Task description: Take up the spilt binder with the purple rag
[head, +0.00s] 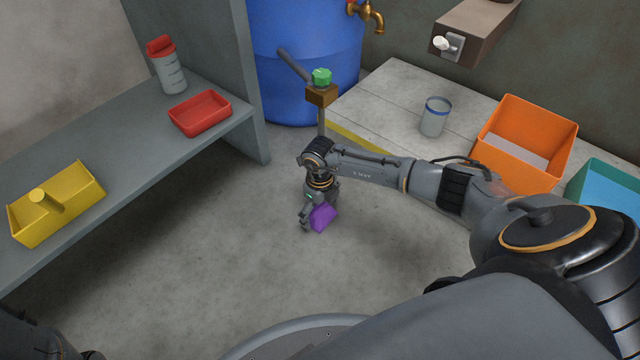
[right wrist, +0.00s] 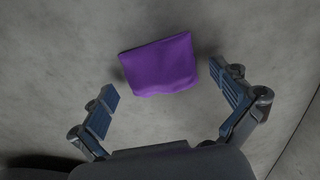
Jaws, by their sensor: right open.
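The purple rag (head: 323,217) shows at the end of my right arm, low over or on the grey floor. In the right wrist view the rag (right wrist: 160,65) lies just beyond and between the two spread fingers, with bare floor showing on both sides of it. My right gripper (head: 309,221) is open and points down at the rag; neither finger is seen closed on it. I cannot tell whether the rag rests on the floor. No spilt binder can be made out in either view. My left gripper is not in view.
A grey shelf (head: 130,165) at left holds a yellow caddy (head: 75,218), a red tray (head: 200,122) and a red-capped bottle (head: 170,75). A blue barrel (head: 300,45) stands behind. At right, a pale bench (head: 385,105) bears a cup (head: 434,120) and an orange bin (head: 560,135).

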